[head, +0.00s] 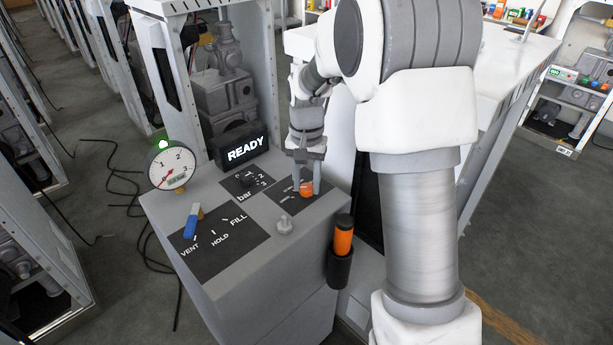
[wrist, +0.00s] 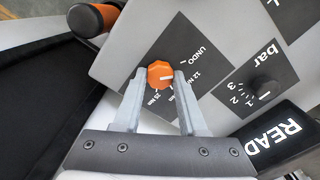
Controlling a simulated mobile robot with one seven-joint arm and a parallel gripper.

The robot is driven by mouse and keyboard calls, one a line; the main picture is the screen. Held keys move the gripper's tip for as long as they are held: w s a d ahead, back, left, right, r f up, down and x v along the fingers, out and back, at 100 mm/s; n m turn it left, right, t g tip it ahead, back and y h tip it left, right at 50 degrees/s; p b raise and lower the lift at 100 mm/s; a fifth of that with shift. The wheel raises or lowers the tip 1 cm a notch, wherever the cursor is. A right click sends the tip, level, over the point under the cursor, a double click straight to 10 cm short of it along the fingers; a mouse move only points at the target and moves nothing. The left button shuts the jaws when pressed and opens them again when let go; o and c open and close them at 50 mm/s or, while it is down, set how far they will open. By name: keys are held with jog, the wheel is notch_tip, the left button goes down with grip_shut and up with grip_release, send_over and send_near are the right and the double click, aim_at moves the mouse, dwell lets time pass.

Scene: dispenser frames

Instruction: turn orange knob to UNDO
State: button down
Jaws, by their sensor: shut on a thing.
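The orange knob (wrist: 160,74) sits on a dark label plate (wrist: 196,62) on the grey console top; it also shows in the head view (head: 306,188). The plate reads UNDO, 12 N and a further Nm mark partly hidden by a finger. The knob's white line points right in the wrist view, on the side of the 12 label and away from the UNDO word. My gripper (wrist: 161,78) is shut on the knob, one finger on each side; in the head view my gripper (head: 306,180) comes down onto it from above.
A small black bar knob (head: 246,180) and the READY display (head: 243,148) stand just left. An orange-handled tool (head: 343,238) sits in a holder at the console's right edge.

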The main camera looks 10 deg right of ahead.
aim_at(306, 187)
jog(key=shift+n+p, duration=0.45)
jog(key=shift+n, duration=0.65)
jog(key=shift+c, duration=2.3)
grip_release()
notch_tip(306, 187, up, 17)
jog(key=p, duration=0.3)
jog(key=shift+r+p, duration=0.2)
jog(key=shift+p, duration=0.1)
